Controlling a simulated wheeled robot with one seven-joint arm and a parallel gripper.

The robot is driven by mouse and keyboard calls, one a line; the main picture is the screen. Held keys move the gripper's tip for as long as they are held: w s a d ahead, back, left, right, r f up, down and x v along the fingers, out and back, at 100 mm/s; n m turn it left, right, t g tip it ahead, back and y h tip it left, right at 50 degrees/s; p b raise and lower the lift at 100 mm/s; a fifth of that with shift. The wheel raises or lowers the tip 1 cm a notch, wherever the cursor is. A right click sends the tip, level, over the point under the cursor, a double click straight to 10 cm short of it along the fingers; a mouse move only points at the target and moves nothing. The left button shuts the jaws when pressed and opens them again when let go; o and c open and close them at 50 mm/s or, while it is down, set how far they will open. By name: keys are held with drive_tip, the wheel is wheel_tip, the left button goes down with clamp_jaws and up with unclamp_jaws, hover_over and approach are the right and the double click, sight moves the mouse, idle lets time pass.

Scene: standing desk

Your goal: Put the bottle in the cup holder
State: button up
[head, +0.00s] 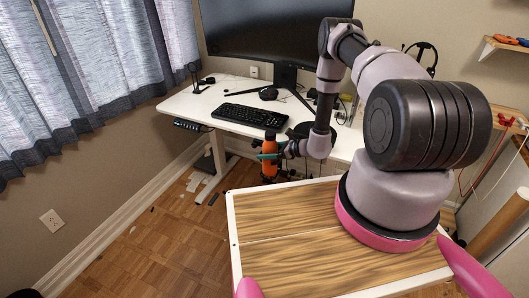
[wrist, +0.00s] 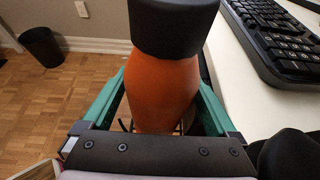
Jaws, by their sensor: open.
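In the wrist view the teal fingers of my gripper (wrist: 163,84) are open, one on each side of the bottle. A dark structure (head: 268,180) shows under the bottle beside the desk edge. It may be the cup holder; the bottle and gripper hide most of it, and I cannot tell how deep the bottle sits in it.
The white desk (head: 180,106) carries a black keyboard (head: 250,116), close on the right in the wrist view (wrist: 275,45), and a large monitor (head: 275,32). A dark bin (wrist: 41,48) stands on the wooden floor by the wall. The floor left of the desk is mostly open.

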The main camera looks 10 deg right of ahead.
drive_tip(key=v, duration=1)
drive_tip(key=shift+s, duration=0.15)
drive_tip(key=s+a+r+n+g, duration=0.15)
drive_tip(key=r+n, duration=0.25)
drive_tip(key=r, duration=0.7)
drive_tip(key=a+r+n+g, duration=0.2)
drive_tip(key=r+n, duration=0.1)
drive_tip(key=r, duration=0.7)
drive_tip(key=s+a+r+n+g, duration=0.15)
drive_tip(key=r+n, duration=0.25)
drive_tip(key=r, duration=0.7)
drive_tip(key=s+d+r+n+t+h, duration=0.2)
drive_tip(key=s+r+n+h, duration=0.2)
drive_tip(key=s+r, duration=0.7)
drive_tip(key=s+d+r+n+t+h, duration=0.2)
drive_tip(key=s+r+n+h, duration=0.2)
drive_tip(key=s+r, duration=0.7)
drive_tip(key=shift+d+r+n+h, duration=0.25)
drive_tip(key=shift+r+n+h, duration=0.15)
drive_tip(key=shift+r+n, duration=0.55)
drive_tip(key=shift+f, duration=0.2)
